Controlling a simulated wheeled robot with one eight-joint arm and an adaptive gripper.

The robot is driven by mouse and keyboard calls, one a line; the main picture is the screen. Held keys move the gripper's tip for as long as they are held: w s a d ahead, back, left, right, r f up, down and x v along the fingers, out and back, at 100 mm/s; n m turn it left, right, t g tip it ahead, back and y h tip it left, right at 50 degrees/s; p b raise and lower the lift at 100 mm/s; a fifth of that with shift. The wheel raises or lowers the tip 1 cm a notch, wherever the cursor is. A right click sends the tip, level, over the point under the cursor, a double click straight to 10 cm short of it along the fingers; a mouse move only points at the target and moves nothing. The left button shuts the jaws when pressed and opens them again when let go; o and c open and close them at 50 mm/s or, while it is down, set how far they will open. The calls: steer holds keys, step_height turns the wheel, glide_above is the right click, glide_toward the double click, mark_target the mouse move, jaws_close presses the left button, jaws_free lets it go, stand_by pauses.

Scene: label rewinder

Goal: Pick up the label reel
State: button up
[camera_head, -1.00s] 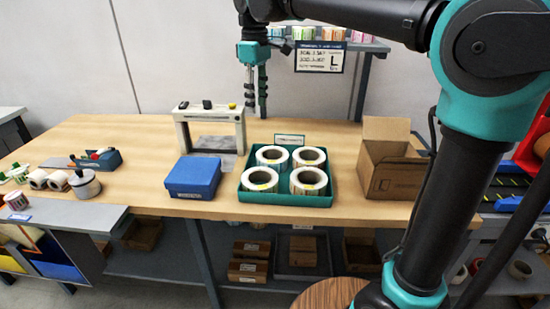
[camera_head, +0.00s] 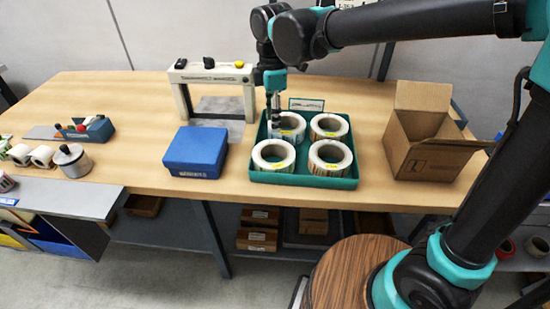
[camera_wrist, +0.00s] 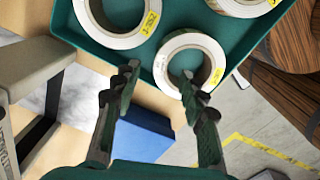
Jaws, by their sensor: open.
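The label reels are white rings with yellow labels, and several sit in a teal tray (camera_head: 304,181) on the table. The back-left reel (camera_head: 290,134) is partly covered by my gripper (camera_head: 273,122) in the head view. The front-left reel (camera_head: 273,154), front-right reel (camera_head: 330,157) and back-right reel (camera_head: 329,126) also show. In the wrist view my gripper (camera_wrist: 157,86) is open and empty, fingers pointing toward the tray's left side. The front-left reel (camera_wrist: 167,61) lies just beyond the right fingertip there, and the back-left reel (camera_wrist: 135,38) beyond the left one.
A blue box (camera_head: 195,151) stands left of the tray. A grey frame (camera_head: 213,76) stands behind it. An open cardboard box (camera_head: 430,158) is on the right. Table between is clear.

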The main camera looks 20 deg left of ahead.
mark_target(270, 142)
step_height(270, 142, down, 4)
steer(key=shift+f, duration=0.15)
steer(key=shift+s+a+f, duration=0.1)
steer(key=shift+s+f, duration=0.05)
steer(key=shift+f, duration=0.75)
steer(key=shift+s+a+f, duration=0.1)
steer(key=shift+s+f, duration=0.05)
steer(key=shift+f, duration=0.7)
steer(key=shift+s+a+f, duration=0.1)
steer(key=shift+s+f, duration=0.05)
steer(key=shift+f, duration=0.75)
jaws_close()
